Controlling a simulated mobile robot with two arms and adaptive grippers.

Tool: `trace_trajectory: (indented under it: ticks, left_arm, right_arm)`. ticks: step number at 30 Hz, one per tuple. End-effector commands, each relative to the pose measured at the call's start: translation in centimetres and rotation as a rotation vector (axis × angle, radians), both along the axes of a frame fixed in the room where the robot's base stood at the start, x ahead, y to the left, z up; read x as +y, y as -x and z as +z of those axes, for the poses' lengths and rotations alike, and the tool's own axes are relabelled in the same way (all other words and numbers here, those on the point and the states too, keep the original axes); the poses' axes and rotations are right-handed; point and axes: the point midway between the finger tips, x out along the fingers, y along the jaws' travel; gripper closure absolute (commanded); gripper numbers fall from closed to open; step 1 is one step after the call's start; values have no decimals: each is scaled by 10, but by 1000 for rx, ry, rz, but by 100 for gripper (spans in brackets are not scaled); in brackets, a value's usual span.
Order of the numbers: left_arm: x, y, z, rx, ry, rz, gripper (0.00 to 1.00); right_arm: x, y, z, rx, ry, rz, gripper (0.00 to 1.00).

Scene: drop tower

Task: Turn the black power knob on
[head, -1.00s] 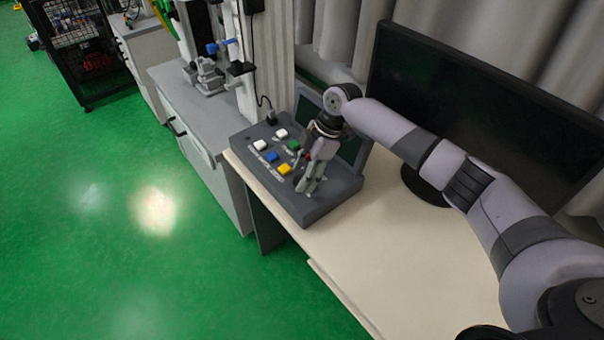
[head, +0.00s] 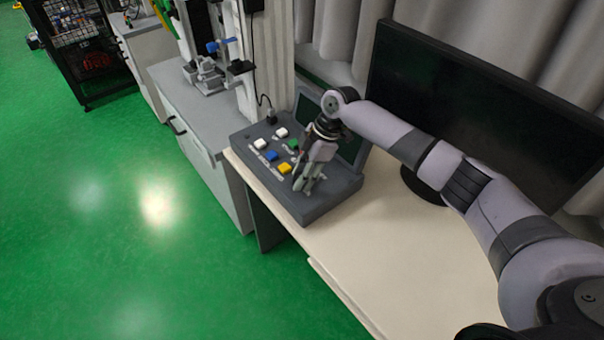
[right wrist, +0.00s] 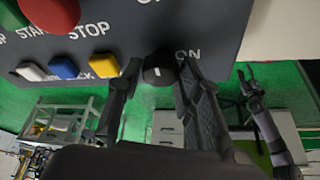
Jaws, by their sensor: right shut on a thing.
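The black power knob (right wrist: 159,68) with a white mark sits on the grey control panel beside the letters "ON" in the right wrist view. My right gripper (right wrist: 160,72) is shut on it, one finger on each side. In the head view my right gripper (head: 303,186) is at the front right part of the control panel (head: 318,210) and hides the knob. A gripper that looks like my left one (right wrist: 246,78) shows small in the right wrist view; its opening is unclear.
White, blue (head: 271,156), yellow (head: 285,168) and green buttons sit left of my right gripper. A red button (right wrist: 50,12) is close by. A black monitor (head: 480,110) stands behind my right arm. The desk's front right is clear.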

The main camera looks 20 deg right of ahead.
Motion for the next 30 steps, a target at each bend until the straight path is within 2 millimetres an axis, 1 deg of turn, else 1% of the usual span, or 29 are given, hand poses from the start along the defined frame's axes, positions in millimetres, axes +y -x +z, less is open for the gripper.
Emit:
trace_trajectory:
  ticks: [1, 3, 4, 10, 14, 20, 30]
  left_arm:
    - [0, -1, 0, -1, 0, 0, 63]
    - [0, -1, 0, -2, 0, -1, 63]
    - [0, -1, 0, -2, 0, -1, 63]
    - [0, -1, 5, -2, 0, -1, 63]
    - [0, -1, 13, -2, 0, -1, 63]
    - [0, -1, 37, -2, 0, 0, 63]
    - [0, -1, 87, -2, -1, 0, 63]
  right_arm:
    - [0, 0, 0, 1, 0, 0, 90]
    - [0, 0, 0, 1, 0, 0, 94]
    - [0, 0, 0, 1, 0, 0, 95]
    - [0, 1, 1, 1, 0, -17, 95]
    - [0, 1, 3, 3, -1, -58, 95]
    - [1, 3, 6, 3, -1, -183, 95]
    - [2, 4, 8, 3, -2, -497, 95]
